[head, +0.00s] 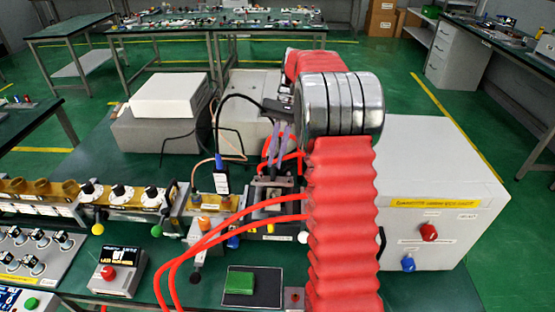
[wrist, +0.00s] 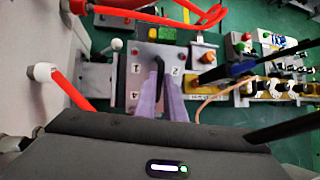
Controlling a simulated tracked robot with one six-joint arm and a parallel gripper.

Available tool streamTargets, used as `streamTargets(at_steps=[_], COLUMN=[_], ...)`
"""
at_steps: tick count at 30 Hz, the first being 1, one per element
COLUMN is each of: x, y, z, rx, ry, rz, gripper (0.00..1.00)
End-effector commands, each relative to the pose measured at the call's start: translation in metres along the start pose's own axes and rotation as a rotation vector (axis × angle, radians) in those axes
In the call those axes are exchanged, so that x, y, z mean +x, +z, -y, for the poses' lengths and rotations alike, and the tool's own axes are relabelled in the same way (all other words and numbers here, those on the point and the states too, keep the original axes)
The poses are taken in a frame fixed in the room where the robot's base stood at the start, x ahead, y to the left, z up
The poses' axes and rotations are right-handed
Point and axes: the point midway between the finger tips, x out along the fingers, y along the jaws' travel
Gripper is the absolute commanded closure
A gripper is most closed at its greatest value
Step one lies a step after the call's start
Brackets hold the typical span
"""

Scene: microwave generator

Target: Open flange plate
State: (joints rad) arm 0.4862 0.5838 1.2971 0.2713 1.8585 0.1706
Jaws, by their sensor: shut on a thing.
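My gripper (wrist: 160,72) has two purple fingers, which are shut on this handle. In the head view my gripper (head: 272,155) points down at the plate area behind the red hoses. My arm hides part of this area, and the plate's lower edge is hidden by the fingers. I cannot tell whether the plate stands apart from its seat.
Red hoses (head: 235,212) arc across the front. A white cabinet (head: 445,165) with red and blue knobs stands at the right. A brass waveguide row (head: 120,197) runs to the left. Black cables hang close behind my gripper.

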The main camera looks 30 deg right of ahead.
Motion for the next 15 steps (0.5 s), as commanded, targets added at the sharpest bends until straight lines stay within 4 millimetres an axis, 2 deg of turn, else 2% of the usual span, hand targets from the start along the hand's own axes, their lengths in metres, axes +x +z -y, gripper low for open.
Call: streamTargets(at_steps=[1, 15], x=[0.0001, -0.0008], y=[-0.0047, -0.0037], z=[-0.0013, -0.0003], rx=[0.004, 0.006], ry=[0.004, 0.003], rz=[0.002, 0.034], gripper=[1.0, 1.0])
